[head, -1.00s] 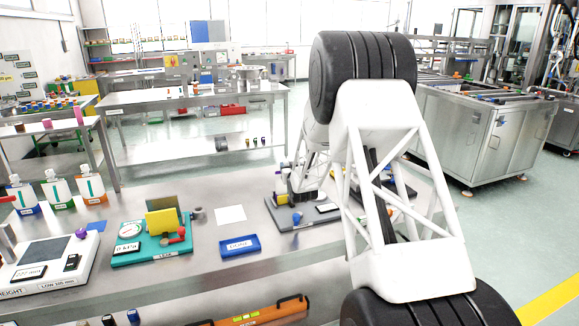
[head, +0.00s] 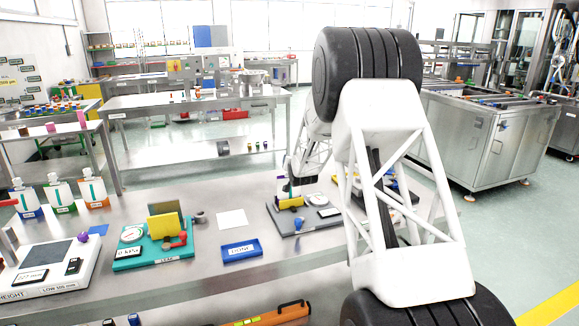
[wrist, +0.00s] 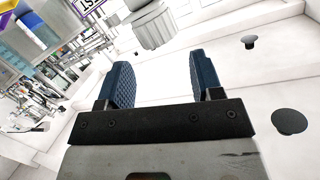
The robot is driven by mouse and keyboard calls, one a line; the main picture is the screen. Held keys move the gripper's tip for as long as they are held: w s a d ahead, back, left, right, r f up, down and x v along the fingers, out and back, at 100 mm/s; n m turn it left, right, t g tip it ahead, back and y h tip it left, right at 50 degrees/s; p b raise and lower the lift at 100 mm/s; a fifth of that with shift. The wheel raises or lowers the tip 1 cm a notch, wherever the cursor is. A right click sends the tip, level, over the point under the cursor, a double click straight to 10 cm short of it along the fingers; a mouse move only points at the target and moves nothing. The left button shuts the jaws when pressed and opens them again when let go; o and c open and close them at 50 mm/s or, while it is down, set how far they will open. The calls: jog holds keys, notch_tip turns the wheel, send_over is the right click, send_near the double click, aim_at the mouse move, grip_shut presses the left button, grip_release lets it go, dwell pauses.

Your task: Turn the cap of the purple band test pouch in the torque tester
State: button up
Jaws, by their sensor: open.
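The torque tester (head: 307,219) is a grey plate on the front bench, with a yellow clamp (head: 290,203) and a small display. A small pale shape with a dark or purple edge stands at the clamp (head: 283,187); it may be the purple band pouch, but it is too small to make out its cap or band. My forearm comes down right behind the clamp and hides part of that area. In the wrist view my gripper (wrist: 160,70) is open, with blue ridged pads and nothing between them. A grey ribbed round part (wrist: 153,24) shows beyond the fingertips.
Pouches with blue (head: 26,197), green (head: 60,194) and orange (head: 94,191) bands stand at the bench's left.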

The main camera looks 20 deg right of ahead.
jog(key=w+m+g, duration=0.1)
jog(key=w+d+r+m+g, duration=0.1)
jog(key=shift+w+r+m, duration=0.15)
jog(key=shift+w+m, duration=0.25)
jog(key=m+g, duration=0.2)
jog(key=g, duration=0.2)
jog(key=r+m+g+y, duration=0.1)
jog(key=m+g, duration=0.1)
jog(key=g, duration=0.1)
jog(key=a+r+m+g, duration=0.1)
jog(key=m+g, duration=0.1)
jog(key=g, duration=0.2)
jog(key=shift+w+r+m+g+y, duration=0.25)
jog(key=shift+w+m+g+y, duration=0.05)
jog(key=shift+m+y, duration=0.1)
jog(key=shift+s+a+r+m+g+y, duration=0.35)
jog(key=shift+s+r+m+g, duration=0.2)
jog(key=shift+r+g, duration=0.4)
jog(key=shift+f, duration=0.25)
jog(key=shift+f, duration=3.8)
